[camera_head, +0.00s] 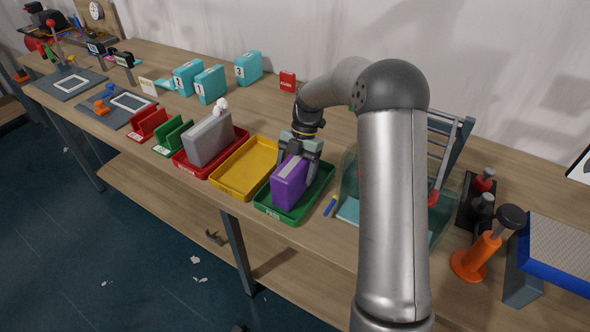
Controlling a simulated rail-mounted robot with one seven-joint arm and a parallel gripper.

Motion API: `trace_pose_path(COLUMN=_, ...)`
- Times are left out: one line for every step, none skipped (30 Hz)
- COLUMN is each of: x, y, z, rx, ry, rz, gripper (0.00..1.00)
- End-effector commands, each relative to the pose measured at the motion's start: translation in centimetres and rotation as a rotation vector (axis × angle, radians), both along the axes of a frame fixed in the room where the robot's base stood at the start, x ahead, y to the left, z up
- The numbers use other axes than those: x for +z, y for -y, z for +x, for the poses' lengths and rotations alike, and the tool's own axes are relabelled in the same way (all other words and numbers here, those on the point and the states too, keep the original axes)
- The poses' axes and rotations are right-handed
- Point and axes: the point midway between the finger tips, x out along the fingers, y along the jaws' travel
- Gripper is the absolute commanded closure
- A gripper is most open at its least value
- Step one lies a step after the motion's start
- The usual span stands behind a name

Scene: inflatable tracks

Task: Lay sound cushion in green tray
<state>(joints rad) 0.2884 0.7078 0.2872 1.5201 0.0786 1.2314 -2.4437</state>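A purple cushion-like block (288,186) with a pale band on top stands upright in the green tray (275,214). My gripper (297,165) is over the tray at the block's upper back edge, its fingers reaching down around the block. The block hides part of the fingers, so I cannot tell whether they grip it. The lower edge of the block looks to be within the tray, but whether it touches the floor is unclear. A grey block (208,139) stands in the red tray (183,166) to the left.
An empty yellow tray (240,188) lies between the red and green trays. To the right are a clear-walled bin (347,180), a blue-and-yellow pen (331,206) and an orange hand pump (476,257).

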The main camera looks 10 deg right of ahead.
Motion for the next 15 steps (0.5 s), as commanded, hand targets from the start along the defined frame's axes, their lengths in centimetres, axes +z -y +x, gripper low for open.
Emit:
trace_pose_path(x=0.5, y=0.1, z=0.2, rx=-0.001, ry=0.003, rz=0.0, gripper=0.24)
trace_pose_path(x=0.8, y=0.2, z=0.3, rx=-0.001, ry=0.004, rz=0.0, gripper=0.24)
trace_pose_path(x=1.3, y=0.4, z=0.5, rx=-0.001, ry=0.004, rz=0.0, gripper=0.24)
trace_pose_path(x=1.8, y=0.5, z=0.7, rx=0.0, ry=0.005, rz=-0.001, gripper=0.24)
trace_pose_path(x=2.3, y=0.7, z=0.8, rx=-0.001, ry=0.006, rz=0.0, gripper=0.24)
trace_pose_path(x=3.1, y=0.9, z=1.0, rx=-0.001, ry=0.006, rz=-0.001, gripper=0.24)
trace_pose_path(x=3.7, y=1.1, z=1.3, rx=0.0, ry=0.006, rz=0.0, gripper=0.24)
trace_pose_path(x=4.4, y=1.3, z=1.5, rx=0.0, ry=0.007, rz=0.0, gripper=0.24)
trace_pose_path(x=5.2, y=1.6, z=1.7, rx=-0.001, ry=0.006, rz=-0.001, gripper=0.24)
trace_pose_path(x=5.9, y=1.8, z=1.8, rx=-0.001, ry=0.006, rz=-0.001, gripper=0.24)
trace_pose_path(x=6.4, y=1.9, z=2.1, rx=-0.001, ry=0.006, rz=-0.001, gripper=0.24)
trace_pose_path(x=7.2, y=2.1, z=2.3, rx=-0.001, ry=0.006, rz=-0.001, gripper=0.24)
trace_pose_path(x=7.8, y=2.3, z=2.4, rx=0.0, ry=0.005, rz=-0.001, gripper=0.24)
trace_pose_path(x=8.3, y=2.4, z=2.6, rx=-0.001, ry=0.005, rz=-0.001, gripper=0.24)
trace_pose_path(x=8.9, y=2.6, z=2.7, rx=-0.001, ry=0.004, rz=0.0, gripper=0.24)
